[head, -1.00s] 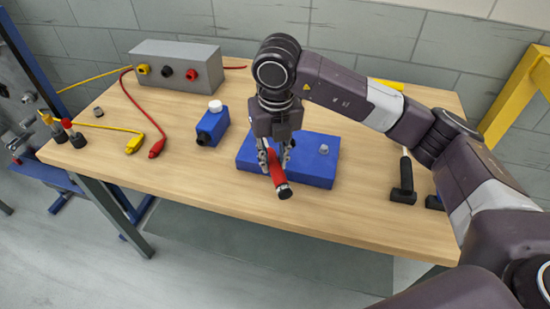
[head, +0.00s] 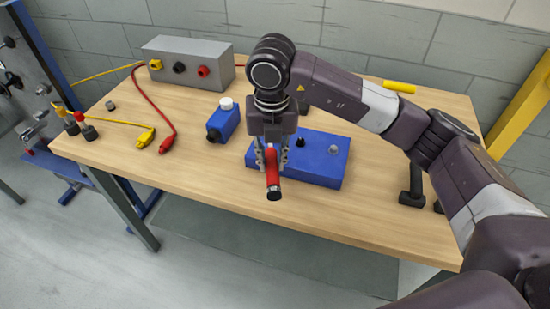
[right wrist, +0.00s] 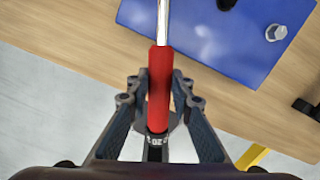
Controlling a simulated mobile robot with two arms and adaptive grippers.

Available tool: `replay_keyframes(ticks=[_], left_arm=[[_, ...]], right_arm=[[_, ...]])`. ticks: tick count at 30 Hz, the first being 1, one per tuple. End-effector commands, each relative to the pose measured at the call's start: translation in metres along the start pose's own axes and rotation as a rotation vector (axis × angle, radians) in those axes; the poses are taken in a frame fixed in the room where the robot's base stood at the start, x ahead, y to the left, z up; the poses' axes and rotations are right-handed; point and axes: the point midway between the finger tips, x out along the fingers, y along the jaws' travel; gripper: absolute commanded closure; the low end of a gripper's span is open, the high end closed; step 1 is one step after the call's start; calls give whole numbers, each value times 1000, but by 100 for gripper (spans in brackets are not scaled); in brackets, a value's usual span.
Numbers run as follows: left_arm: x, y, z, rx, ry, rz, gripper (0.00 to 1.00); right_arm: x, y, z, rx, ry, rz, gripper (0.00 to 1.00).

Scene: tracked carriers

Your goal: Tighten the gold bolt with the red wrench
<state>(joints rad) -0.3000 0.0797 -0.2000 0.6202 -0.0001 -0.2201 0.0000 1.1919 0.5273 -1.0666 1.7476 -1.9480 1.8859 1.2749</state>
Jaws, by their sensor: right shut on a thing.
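My right gripper (head: 272,160) is shut on the red handle of the wrench (head: 273,172), in front of the blue block (head: 318,178). In the right wrist view the red wrench (right wrist: 160,88) lies between the fingers (right wrist: 160,100). Its bright metal shaft runs up over the blue block (right wrist: 205,50) and leaves the picture at the top. The wrench's head is hidden or out of view. A silver bolt (head: 333,149) and a black bolt (head: 301,142) stand on the block. I cannot make out a gold bolt. My left gripper is not in view.
A grey box with coloured sockets (head: 212,72) and red and yellow leads is at the back left. A black T-shaped tool (head: 411,196) lies at the right. The wooden bench front (head: 210,190) is clear.

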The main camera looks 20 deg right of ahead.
Motion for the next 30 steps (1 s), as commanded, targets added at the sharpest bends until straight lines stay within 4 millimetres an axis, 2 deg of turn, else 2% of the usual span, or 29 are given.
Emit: replay_keyframes(ticks=[7, 16, 30], left_arm=[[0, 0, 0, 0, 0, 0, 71], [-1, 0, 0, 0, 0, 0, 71], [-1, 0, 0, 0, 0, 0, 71]], right_arm=[[-1, 0, 1, 8, -2, 0, 100], [-1, 12, 1, 92, -1, -7, 100], [0, 17, 2, 130, -1, -11, 100]])
